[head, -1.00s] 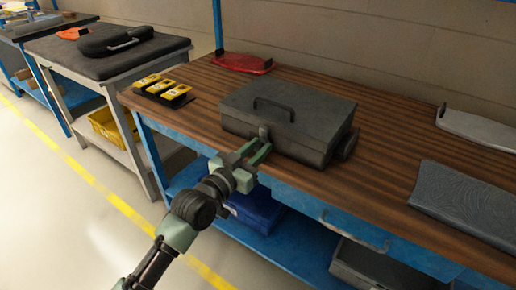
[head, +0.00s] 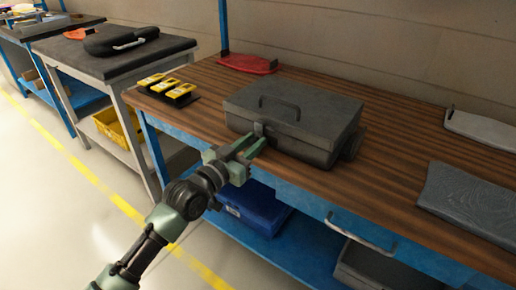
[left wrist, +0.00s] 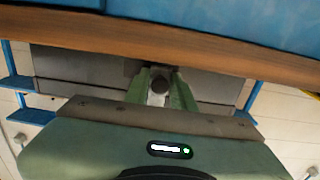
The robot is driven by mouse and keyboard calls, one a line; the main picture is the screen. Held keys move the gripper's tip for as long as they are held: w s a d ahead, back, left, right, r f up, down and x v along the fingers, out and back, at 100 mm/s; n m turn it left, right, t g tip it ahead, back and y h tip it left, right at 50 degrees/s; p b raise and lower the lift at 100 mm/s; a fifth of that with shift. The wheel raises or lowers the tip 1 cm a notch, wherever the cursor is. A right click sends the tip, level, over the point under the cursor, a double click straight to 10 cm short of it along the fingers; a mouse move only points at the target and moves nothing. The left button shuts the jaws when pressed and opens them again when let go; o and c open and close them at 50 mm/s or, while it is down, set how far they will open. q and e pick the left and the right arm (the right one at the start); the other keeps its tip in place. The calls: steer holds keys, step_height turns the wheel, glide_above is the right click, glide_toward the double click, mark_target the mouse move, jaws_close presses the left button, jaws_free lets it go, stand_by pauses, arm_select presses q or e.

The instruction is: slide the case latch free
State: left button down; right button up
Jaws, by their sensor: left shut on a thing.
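The dark grey case (head: 300,112) sits closed on the wooden bench top, with a handle on its lid. Its small latch (head: 259,129) is on the front face, towards the left. My left gripper (head: 252,146) reaches in from the left at the bench's front edge, with its green fingers at the latch. In the left wrist view the fingers (left wrist: 160,88) are shut on the latch (left wrist: 159,82), whose dark round end shows between them. The fingers hide part of the latch. My right gripper is not in view.
The bench (head: 400,150) also holds yellow-and-black items (head: 168,88), a red tray (head: 247,64), a white tray (head: 485,130) and a grey textured mat (head: 470,203). A drawer handle (head: 360,236) sticks out at the front. A blue bin (head: 252,206) stands below.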

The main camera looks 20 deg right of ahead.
arm_select(q)
steer(key=shift+w+a, duration=0.15)
steer(key=shift+a, duration=0.05)
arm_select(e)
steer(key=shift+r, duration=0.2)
arm_select(q)
steer(key=c, duration=1.3)
jaws_free()
steer(key=shift+w, duration=0.1)
steer(key=shift+s+a, duration=0.3)
steer(key=p+v, duration=0.1)
steer(key=v, duration=0.6)
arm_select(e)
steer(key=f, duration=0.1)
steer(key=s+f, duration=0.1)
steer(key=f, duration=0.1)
